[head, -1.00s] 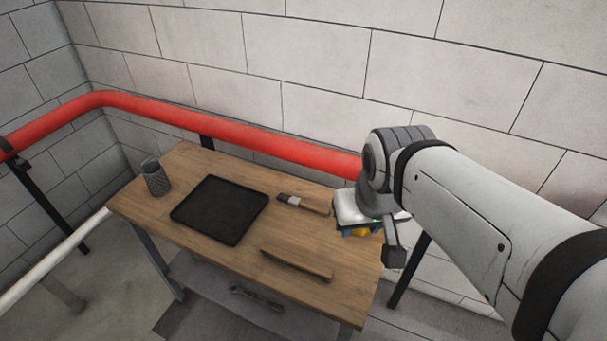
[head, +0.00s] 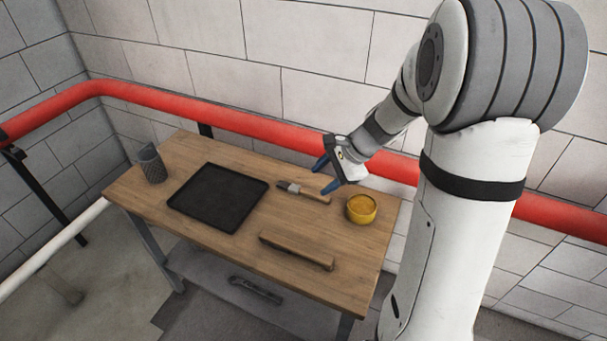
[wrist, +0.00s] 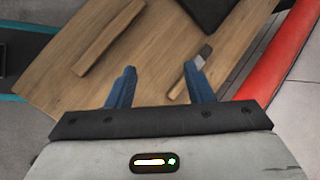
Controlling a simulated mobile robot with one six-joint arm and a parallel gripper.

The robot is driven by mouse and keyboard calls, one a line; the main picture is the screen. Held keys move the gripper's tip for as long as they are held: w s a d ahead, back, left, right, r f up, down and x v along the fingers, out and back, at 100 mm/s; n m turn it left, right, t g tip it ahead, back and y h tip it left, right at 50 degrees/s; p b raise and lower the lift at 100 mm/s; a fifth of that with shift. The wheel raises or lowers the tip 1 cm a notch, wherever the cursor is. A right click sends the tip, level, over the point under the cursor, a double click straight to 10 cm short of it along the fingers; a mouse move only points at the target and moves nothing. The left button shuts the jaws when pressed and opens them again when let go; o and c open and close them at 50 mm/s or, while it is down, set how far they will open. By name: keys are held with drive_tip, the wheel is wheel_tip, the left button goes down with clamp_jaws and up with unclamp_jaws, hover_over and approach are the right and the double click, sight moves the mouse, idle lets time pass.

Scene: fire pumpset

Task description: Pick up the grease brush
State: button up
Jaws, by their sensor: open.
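The grease brush (head: 313,195) lies on the wooden table near its back edge, with a wooden handle and a pale metal band toward its dark bristles. It also shows in the wrist view (wrist: 179,87), beside the right finger and partly covered by it. My gripper (head: 325,175) is open, its two blue fingers apart with nothing between them. It hangs above the table near the handle end of the brush. In the wrist view the fingers (wrist: 160,68) point at the tabletop, with the handle just inside the right one.
A black tray (head: 219,197) and a dark mesh cup (head: 152,165) stand left of the brush. A wooden bar (head: 296,250) lies nearer the front edge. A yellow round tin (head: 361,208) stands to the right. A red pipe (head: 240,120) runs along the wall behind the table (head: 230,243).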

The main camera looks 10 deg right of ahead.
sight(314, 193)
drive_tip(key=w+d+f+m+t, duration=0.1)
drive_tip(key=w+d+f+m, duration=0.1)
drive_tip(key=f, duration=0.3)
drive_tip(key=w+d+f+m+y+b, duration=0.1)
drive_tip(key=w+d+f+m, duration=0.1)
drive_tip(key=w+f+m, duration=0.2)
drive_tip(key=w+d+f+m+t, duration=0.1)
drive_tip(key=w+d+f+m, duration=0.1)
drive_tip(key=w+f+m, duration=0.2)
wheel_tip(314, 193, down, 2)
drive_tip(key=shift+d+f+t+b, duration=0.15)
drive_tip(key=shift+f+t+b, duration=0.05)
drive_tip(key=shift+t+b, duration=0.15)
drive_tip(key=shift+w+f, duration=0.15)
drive_tip(key=shift+f, duration=0.1)
drive_tip(key=w+a+f, duration=0.1)
drive_tip(key=w+a+f+p, duration=0.1)
drive_tip(key=a, duration=0.1)
drive_tip(key=a+f, duration=0.1)
drive_tip(key=a, duration=0.1)
drive_tip(key=shift+w+f+p, duration=0.3)
drive_tip(key=shift+w+p, duration=0.05)
drive_tip(key=shift+w, duration=0.05)
drive_tip(key=shift+w+a+f, duration=0.2)
drive_tip(key=shift+f, duration=0.1)
clamp_jaws()
